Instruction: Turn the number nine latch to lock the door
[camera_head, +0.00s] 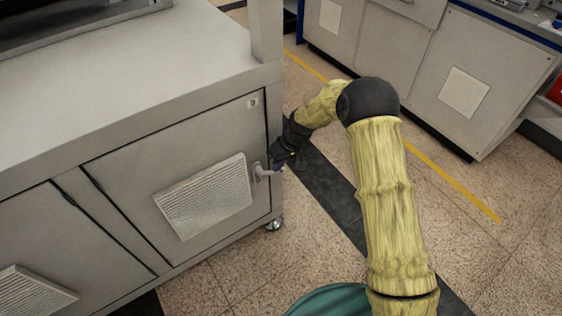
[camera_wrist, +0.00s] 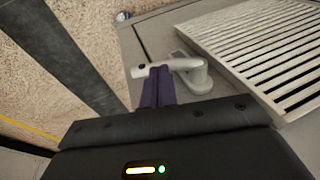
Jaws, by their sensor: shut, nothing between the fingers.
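The number nine door (camera_head: 135,180) is a grey cabinet panel with a small "9" label (camera_head: 252,102) at its upper right corner. It looks shut, flush with the frame. Its latch (camera_head: 262,172) is a light grey lever handle at the door's right edge, beside the vent. In the wrist view the latch (camera_wrist: 190,70) shows a round base and a lever that points left. My gripper (camera_head: 280,160) is at the latch. In the wrist view its purple fingers (camera_wrist: 158,85) are shut and reach the lever's free end; whether they touch it I cannot tell.
A louvred vent (camera_head: 205,195) is on the door left of the latch. The cabinet's worktop (camera_head: 110,75) is above. Other cabinets (camera_head: 440,70) stand at the back right. The speckled floor (camera_head: 300,240) right of the cabinet is clear, with a dark strip and a yellow line.

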